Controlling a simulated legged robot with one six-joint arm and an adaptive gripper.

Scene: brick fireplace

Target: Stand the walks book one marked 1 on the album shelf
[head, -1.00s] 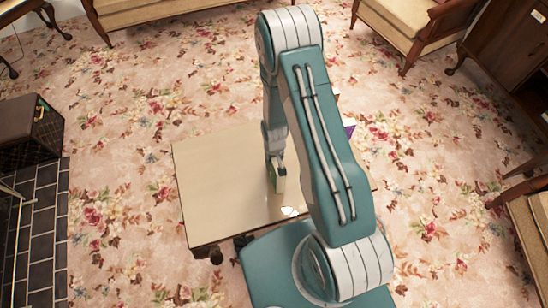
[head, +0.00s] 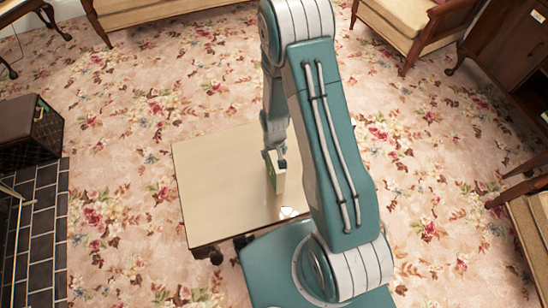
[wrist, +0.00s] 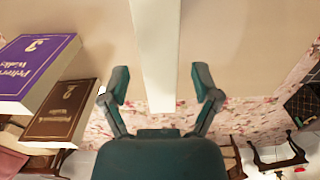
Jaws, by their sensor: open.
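A pale book (head: 275,178) stands upright on the cream-topped low table (head: 215,185). Its face looks pale green in the head view. In the wrist view its narrow cream edge (wrist: 155,55) runs between my fingers; no number on it is readable. My gripper (head: 277,160) is at the book's top. In the wrist view my gripper (wrist: 161,84) is open, with a finger on each side of the book and gaps showing. A purple book marked 3 (wrist: 38,68) and a brown book marked 2 (wrist: 62,110) are at the left. I cannot make out the album shelf.
A small white object (head: 288,212) lies on the table near its front. My arm hides the table's right side. A dark box (head: 28,130) stands on the floor at left. Sofas (head: 160,12) and a cabinet (head: 515,50) ring the carpet. The table's left part is clear.

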